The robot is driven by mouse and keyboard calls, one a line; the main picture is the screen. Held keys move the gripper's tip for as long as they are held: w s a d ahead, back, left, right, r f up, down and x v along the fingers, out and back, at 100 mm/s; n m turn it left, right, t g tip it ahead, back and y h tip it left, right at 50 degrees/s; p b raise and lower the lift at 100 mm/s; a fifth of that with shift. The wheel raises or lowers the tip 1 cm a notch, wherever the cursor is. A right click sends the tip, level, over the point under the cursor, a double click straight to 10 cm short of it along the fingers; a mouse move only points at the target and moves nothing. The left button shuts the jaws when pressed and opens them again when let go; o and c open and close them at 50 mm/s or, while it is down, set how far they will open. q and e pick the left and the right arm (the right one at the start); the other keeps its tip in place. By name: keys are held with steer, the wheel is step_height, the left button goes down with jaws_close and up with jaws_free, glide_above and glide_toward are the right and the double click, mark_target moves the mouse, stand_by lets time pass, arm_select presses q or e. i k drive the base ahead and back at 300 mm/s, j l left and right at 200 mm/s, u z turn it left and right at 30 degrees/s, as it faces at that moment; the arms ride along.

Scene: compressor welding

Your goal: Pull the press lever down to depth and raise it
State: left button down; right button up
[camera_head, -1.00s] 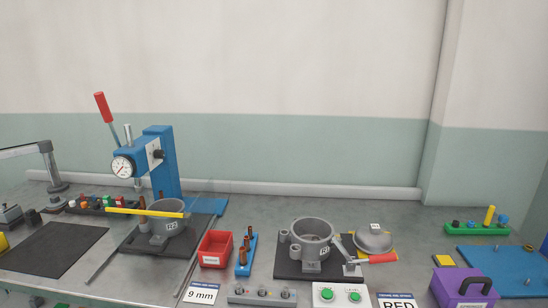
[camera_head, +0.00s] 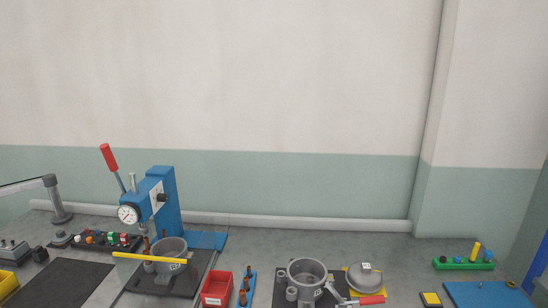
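The blue press (camera_head: 165,200) stands on the bench at the left, with a round dial gauge (camera_head: 128,214) on its front. Its lever with a red grip (camera_head: 108,157) points up and leans to the left. A grey compressor housing (camera_head: 171,254) sits on the dark plate under the press. A yellow bar (camera_head: 150,258) crosses in front of the housing; I cannot tell whether it touches it. Neither of my grippers shows in the head view.
A red bin (camera_head: 216,289) and a blue pin rack (camera_head: 248,284) stand right of the press. A second grey housing (camera_head: 306,275) and a domed cap (camera_head: 365,276) are farther right. A green peg holder (camera_head: 463,264) is at the far right. A black mat (camera_head: 62,284) lies at the left.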

mark_target(105, 148)
steer(key=j+z, duration=0.2)
steer(key=z, duration=0.25)
steer(key=j+z, duration=0.2)
steer(key=j, duration=0.3)
steer(key=k+j+z, duration=0.25)
steer(key=j, duration=0.6)
steer(key=k+j+z, duration=0.1)
steer(key=j, duration=0.25)
steer(key=k+j+z, duration=0.1)
steer(key=j, duration=0.25)
steer(key=k+j, duration=0.1)
steer(key=j, duration=0.25)
steer(key=k+j, duration=0.15)
steer(key=j, duration=0.25)
steer(key=k+j, duration=0.1)
steer(key=j, duration=0.25)
steer(key=k+j, duration=0.15)
steer(key=j, duration=0.2)
steer(key=k+j, duration=0.1)
steer(key=j, duration=0.3)
steer(key=k+j, duration=0.15)
steer(key=j, duration=0.2)
steer(key=k+j, duration=0.1)
steer(key=j, duration=0.25)
steer(key=j+z, duration=0.05)
